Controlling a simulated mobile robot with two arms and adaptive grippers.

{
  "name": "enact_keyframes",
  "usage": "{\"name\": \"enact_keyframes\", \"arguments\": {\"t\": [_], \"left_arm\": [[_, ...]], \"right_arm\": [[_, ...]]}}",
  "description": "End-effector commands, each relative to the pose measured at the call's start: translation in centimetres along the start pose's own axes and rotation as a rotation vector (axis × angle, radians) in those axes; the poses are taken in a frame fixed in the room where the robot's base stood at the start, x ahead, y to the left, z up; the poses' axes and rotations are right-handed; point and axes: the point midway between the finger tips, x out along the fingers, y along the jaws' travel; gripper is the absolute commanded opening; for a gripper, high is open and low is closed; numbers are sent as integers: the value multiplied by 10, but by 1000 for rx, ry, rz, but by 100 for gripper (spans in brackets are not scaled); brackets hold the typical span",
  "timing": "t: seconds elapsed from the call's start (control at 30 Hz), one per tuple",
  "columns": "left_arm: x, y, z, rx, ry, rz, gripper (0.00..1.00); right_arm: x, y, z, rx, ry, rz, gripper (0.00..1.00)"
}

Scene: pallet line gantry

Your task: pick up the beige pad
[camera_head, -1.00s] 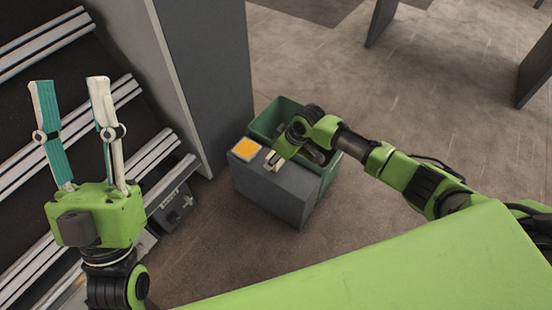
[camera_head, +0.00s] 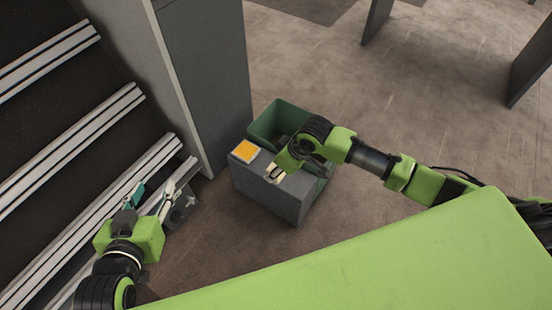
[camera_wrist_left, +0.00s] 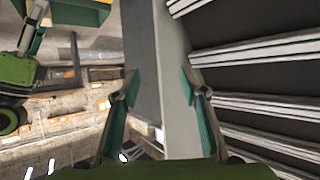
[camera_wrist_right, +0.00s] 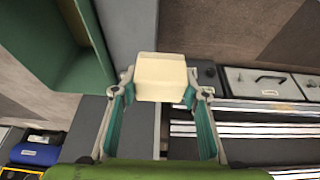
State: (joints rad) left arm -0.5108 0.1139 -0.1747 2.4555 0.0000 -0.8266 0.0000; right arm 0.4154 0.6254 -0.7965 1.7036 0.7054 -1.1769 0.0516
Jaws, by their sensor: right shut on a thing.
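The beige pad (camera_wrist_right: 161,75) is a pale block. In the right wrist view it sits between the tips of my right gripper (camera_wrist_right: 160,92), which is shut on it. In the head view my right gripper (camera_head: 275,173) is over the top of a grey box (camera_head: 275,195); the pad is hard to separate from the pale fingers there. Whether the pad touches the box is unclear. My left gripper (camera_head: 150,194) is low at the left beside the rails. In the left wrist view its fingers (camera_wrist_left: 158,88) are apart, with nothing between them.
A tall grey post (camera_head: 205,90) rises behind at the left. Pale rails (camera_head: 75,140) fill the left side.

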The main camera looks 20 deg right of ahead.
Motion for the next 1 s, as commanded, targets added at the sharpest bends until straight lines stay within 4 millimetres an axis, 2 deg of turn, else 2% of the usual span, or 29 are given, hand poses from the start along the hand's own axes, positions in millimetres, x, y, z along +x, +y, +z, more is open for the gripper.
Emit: {"name": "enact_keyframes", "arguments": {"t": [0.03, 0.2, 0.4, 0.63, 0.97, 1.0], "left_arm": [[-5, -2, 12, 0, -67, -4, 40], [-21, -8, 60, -3, -280, -17, 40], [-44, -12, 99, -7, -463, -27, 40], [-60, -15, 120, -10, -566, -33, 40], [-63, -15, 124, -10, -585, -34, 40], [-63, -15, 124, -10, -584, -34, 40]], "right_arm": [[-7, -5, 2, -2, 0, -1, 20], [-20, -21, 11, -1, -1, -1, 20], [-31, -34, 19, -1, -1, 0, 20], [-37, -42, 24, 0, -1, 0, 20], [-37, -42, 25, 0, 0, 0, 20], [-37, -42, 25, 0, 0, 0, 38]]}}
